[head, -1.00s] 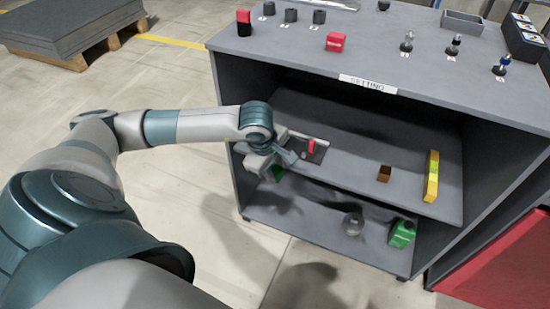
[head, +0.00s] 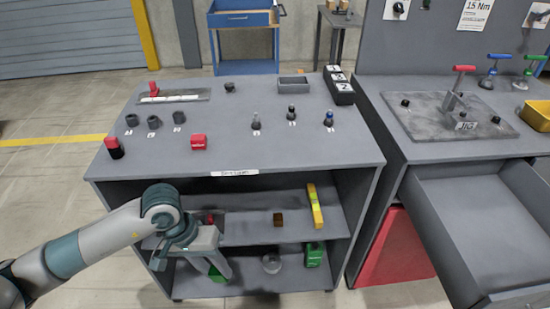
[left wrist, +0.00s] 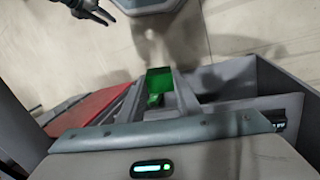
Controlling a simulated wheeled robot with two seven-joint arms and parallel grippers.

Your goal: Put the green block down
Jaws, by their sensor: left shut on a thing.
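The green block (head: 217,274) is between the fingertips of my left gripper (head: 214,267), which is shut on it. In the head view they are at the left front of the cabinet, level with its lower compartment; I cannot tell whether the block touches a surface. The left wrist view also shows the green block (left wrist: 159,80) at the fingertips, partly hidden by the gripper. A dark gripper, seemingly my right one (left wrist: 103,17), shows small at the top left of the wrist view; its opening is unclear.
The cabinet's middle shelf (head: 252,229) holds a brown block (head: 278,219) and a yellow bar (head: 315,206). An open drawer (head: 470,225) juts out at right.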

